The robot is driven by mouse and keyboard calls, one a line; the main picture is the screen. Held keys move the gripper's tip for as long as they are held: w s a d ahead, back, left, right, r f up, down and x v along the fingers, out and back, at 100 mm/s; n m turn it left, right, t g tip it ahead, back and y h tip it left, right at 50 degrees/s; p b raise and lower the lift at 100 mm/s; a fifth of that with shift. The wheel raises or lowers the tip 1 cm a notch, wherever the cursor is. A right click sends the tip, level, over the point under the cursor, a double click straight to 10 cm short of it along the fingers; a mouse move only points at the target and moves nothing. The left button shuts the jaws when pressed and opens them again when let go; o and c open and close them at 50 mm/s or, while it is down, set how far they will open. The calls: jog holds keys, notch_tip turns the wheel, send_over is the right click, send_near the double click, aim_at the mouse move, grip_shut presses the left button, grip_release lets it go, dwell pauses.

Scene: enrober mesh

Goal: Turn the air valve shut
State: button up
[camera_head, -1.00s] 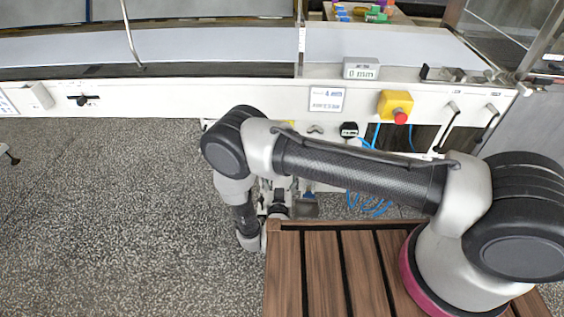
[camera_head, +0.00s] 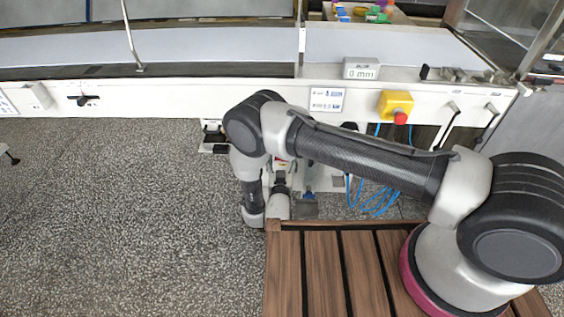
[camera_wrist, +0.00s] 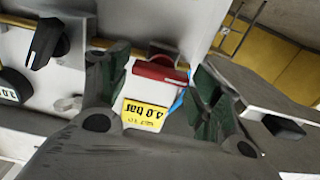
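The red valve handle (camera_wrist: 160,72) lies roughly crosswise in the wrist view, in front of a pale machine panel. A yellow tag reading 4.0 bar (camera_wrist: 145,115) is just below it. My gripper (camera_wrist: 161,68) is open, with one dark finger on each side of the handle and a visible gap to both. I cannot tell how far the fingertips are from the handle in depth.
In the wrist view, a black knob (camera_wrist: 48,42) is at upper left and a black handle (camera_wrist: 283,127) at right. In the head view, the machine front carries a yellow box with a red button (camera_head: 397,106). Blue hoses (camera_head: 381,201) hang below. Open floor lies at left.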

jog(key=c, duration=0.5)
jog(key=shift+c, duration=0.2)
jog(key=shift+o, duration=0.2)
jog(key=shift+n, duration=0.3)
jog(key=n, duration=0.3)
jog(key=shift+a, duration=0.1)
jog(key=n, duration=0.9)
jog(key=shift+a+f+n, duration=0.1)
jog(key=shift+f+n, duration=0.05)
jog(key=shift+n, duration=0.15)
jog(key=n, duration=0.4)
jog(key=shift+f+n, duration=0.1)
jog(key=shift+n, duration=0.2)
